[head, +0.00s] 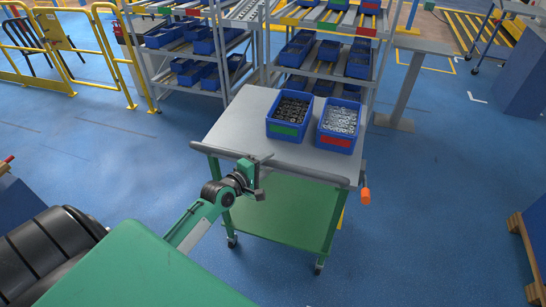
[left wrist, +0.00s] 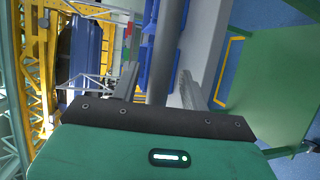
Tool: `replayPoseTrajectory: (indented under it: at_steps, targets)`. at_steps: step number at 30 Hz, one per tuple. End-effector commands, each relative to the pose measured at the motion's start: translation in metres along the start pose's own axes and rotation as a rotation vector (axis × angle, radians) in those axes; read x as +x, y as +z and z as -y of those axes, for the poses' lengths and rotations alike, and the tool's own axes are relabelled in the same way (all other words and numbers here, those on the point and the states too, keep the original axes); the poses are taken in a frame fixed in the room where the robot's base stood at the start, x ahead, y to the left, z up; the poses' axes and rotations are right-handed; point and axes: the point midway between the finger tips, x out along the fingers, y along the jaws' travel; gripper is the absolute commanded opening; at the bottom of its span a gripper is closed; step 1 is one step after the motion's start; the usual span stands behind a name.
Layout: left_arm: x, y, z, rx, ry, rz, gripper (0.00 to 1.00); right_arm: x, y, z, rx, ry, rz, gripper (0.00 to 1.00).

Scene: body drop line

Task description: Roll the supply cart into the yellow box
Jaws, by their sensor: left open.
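The supply cart (head: 235,135) has a grey top, a green lower shelf (head: 285,210) and a grey handle bar (head: 310,171) along its near side. My left gripper (head: 260,178) is at the left part of this bar. In the left wrist view, its fingers (left wrist: 160,88) are open, with the grey bar (left wrist: 160,55) between them; contact cannot be told. A yellow floor line (head: 430,68) shows at the back right. A short yellow piece (head: 341,215) shows beside the cart's right leg; most of any outline there is hidden. My right gripper is not in view.
Two blue bins of small parts, one green-labelled (head: 288,130) and one red-labelled (head: 335,142), stand on the cart. Racks (head: 310,75) stand close behind it. A grey post (head: 405,90) stands right of them. Yellow railings (head: 105,50) are at left. Blue floor (head: 440,180) is clear at right.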

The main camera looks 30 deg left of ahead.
Motion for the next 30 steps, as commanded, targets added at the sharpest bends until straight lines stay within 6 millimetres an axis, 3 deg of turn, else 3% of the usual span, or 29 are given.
replayPoseTrajectory:
  at_steps: [7, 19, 26, 30]
  targets:
    - [0.026, 0.0, -0.001, 0.0, 0.0, 0.0, 0.45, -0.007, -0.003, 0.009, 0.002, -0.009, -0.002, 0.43]
    - [0.032, 0.0, 0.0, 0.0, 0.0, 0.0, 0.45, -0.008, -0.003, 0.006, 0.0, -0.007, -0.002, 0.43]
    - [0.032, 0.0, 0.0, 0.0, 0.0, 0.0, 0.02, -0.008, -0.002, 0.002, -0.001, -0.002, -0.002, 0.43]
    - [0.032, 0.0, 0.0, 0.0, -0.001, 0.0, 0.0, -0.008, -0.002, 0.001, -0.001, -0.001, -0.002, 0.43]
